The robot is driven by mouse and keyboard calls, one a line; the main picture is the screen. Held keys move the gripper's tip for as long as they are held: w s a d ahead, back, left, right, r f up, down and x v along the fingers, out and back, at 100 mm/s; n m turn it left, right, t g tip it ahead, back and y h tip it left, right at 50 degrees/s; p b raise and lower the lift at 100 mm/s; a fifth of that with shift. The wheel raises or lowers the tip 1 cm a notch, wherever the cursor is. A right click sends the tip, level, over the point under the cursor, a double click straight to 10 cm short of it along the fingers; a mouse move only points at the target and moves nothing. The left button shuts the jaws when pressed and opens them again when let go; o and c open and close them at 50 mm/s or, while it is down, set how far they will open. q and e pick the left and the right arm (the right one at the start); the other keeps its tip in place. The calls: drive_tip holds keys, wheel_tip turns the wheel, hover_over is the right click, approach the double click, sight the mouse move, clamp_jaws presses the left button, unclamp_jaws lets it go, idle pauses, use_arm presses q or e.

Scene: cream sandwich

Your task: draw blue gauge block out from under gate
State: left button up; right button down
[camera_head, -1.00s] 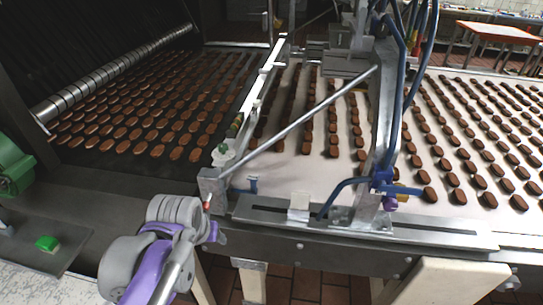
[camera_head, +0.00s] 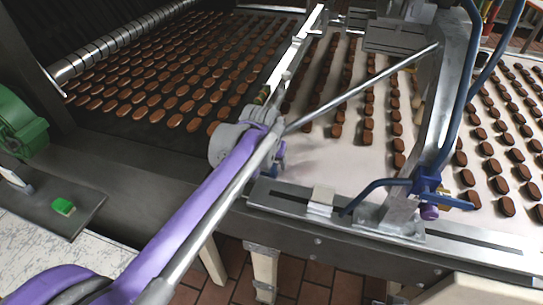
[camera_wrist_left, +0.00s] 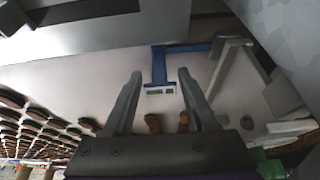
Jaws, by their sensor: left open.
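In the head view my left gripper (camera_head: 280,154) is over the near edge of the pale belt, and my arm hides the block. My right gripper is out of view.
Rows of brown sweets cover the dark belt (camera_head: 140,116) and the pale belt (camera_head: 320,146). A slanted metal rod (camera_head: 365,84) crosses above the pale belt. A metal post with blue hoses (camera_head: 425,130) stands to the right.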

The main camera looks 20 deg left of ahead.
use_arm(q)
drive_tip(key=shift+x, duration=1.75)
clamp_jaws()
drive_tip(key=shift+d, duration=0.1)
drive_tip(key=shift+s+d, duration=0.15)
drive_tip(key=shift+d, duration=3.25)
drive_tip(key=shift+r, duration=0.1)
